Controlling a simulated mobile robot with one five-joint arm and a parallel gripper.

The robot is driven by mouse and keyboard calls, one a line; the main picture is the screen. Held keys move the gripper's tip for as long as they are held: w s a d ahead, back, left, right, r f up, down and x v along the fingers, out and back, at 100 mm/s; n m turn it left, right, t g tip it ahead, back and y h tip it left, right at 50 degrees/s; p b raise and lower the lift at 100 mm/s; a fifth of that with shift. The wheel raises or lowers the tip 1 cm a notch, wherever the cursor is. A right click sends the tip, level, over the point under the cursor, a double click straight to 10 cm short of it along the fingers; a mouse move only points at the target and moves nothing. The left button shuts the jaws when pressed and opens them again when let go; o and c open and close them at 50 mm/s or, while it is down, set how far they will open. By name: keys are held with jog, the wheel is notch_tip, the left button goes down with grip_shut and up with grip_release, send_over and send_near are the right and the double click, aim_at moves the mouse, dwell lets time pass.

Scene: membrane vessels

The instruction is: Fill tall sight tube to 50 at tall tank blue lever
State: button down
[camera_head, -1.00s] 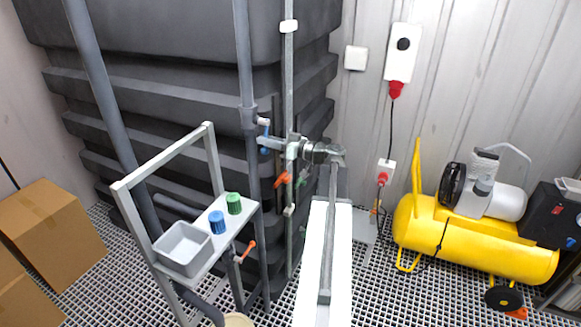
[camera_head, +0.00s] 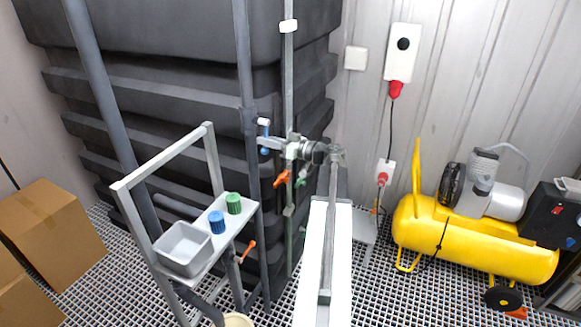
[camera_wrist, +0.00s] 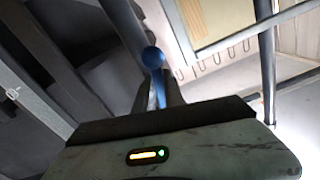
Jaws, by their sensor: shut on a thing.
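The tall black tank (camera_head: 190,100) fills the back left. A thin tall sight tube (camera_head: 289,85) stands upright at its right edge, with a white clip near the top; I cannot read its level or scale. The blue lever (camera_head: 264,122) is beside the grey pipe, left of the tube. My gripper (camera_head: 264,142) reaches left across the tube to the lever. In the wrist view the blue lever's round end (camera_wrist: 152,57) shows at the fingers, and the gripper is shut on the lever. The fingers hide part of it.
An orange lever (camera_head: 283,178) is just below my gripper. A grey stand (camera_head: 240,214) holding blue and green caps and a grey tray (camera_head: 183,248) is at front left. A yellow compressor (camera_head: 470,240) stands right, and cardboard boxes (camera_head: 50,230) stand left.

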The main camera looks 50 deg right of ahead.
dwell(0.5)
jog(key=shift+s+a+r+m+p, duration=0.2)
jog(key=shift+a+m, duration=0.15)
jog(key=shift+m, duration=0.25)
jog(key=shift+s+a+r+m+p, duration=0.1)
jog(key=shift+a+r+m+p, duration=0.1)
jog(key=shift+a+m, duration=0.45)
jog(key=shift+m, duration=0.75)
notch_tip(320, 180, up, 6)
jog(key=a+m+p, duration=0.2)
jog(key=m+p, duration=0.3)
jog(key=m, duration=0.7)
jog(key=shift+s+a+p, duration=0.2)
jog(key=shift+s+p, duration=0.05)
jog(key=shift+p, duration=0.15)
jog(key=c, duration=1.4)
grip_release()
jog(key=shift+f, duration=0.15)
